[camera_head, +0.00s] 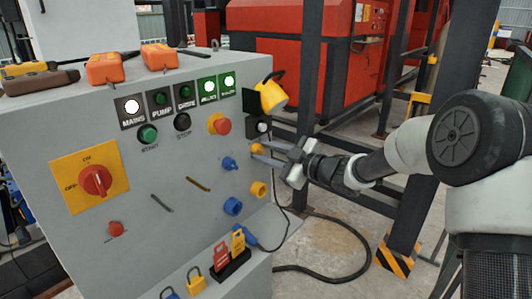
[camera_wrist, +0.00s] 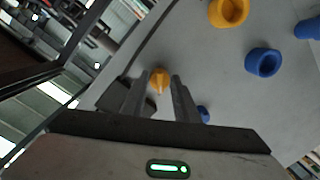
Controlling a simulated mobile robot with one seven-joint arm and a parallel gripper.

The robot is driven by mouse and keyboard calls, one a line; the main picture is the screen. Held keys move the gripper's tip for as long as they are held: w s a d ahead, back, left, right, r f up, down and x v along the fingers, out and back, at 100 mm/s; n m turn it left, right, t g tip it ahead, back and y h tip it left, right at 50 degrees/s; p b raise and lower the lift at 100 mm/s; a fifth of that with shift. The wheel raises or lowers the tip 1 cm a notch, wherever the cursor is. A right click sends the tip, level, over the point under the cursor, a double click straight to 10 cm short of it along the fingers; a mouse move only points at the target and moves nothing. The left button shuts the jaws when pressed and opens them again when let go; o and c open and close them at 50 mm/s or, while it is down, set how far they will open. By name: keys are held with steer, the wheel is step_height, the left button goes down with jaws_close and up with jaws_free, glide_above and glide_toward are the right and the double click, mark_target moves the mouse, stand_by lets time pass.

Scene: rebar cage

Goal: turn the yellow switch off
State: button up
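In the wrist view the yellow switch (camera_wrist: 159,80) shows between the tips of my open fingers (camera_wrist: 160,77). A gap shows between the fingers; I cannot tell whether either touches the switch. The blue switch (camera_wrist: 203,113) is partly hidden beside a finger. The switch's exact handle angle is hard to read in the head view.
A yellow socket (camera_head: 259,189) and a blue socket (camera_head: 233,206) sit below. A yellow lamp-like part (camera_head: 271,93) juts out above. A red rotary switch (camera_head: 96,181) is at left. A dark post (camera_head: 325,100) stands behind my gripper. A black cable (camera_head: 340,277) lies on the floor.

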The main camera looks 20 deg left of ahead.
steer(key=o, duration=0.3)
steer(key=shift+d, duration=0.1)
steer(key=p+v, duration=0.3)
steer(key=v, duration=1.4)
steer(key=shift+d, duration=0.2)
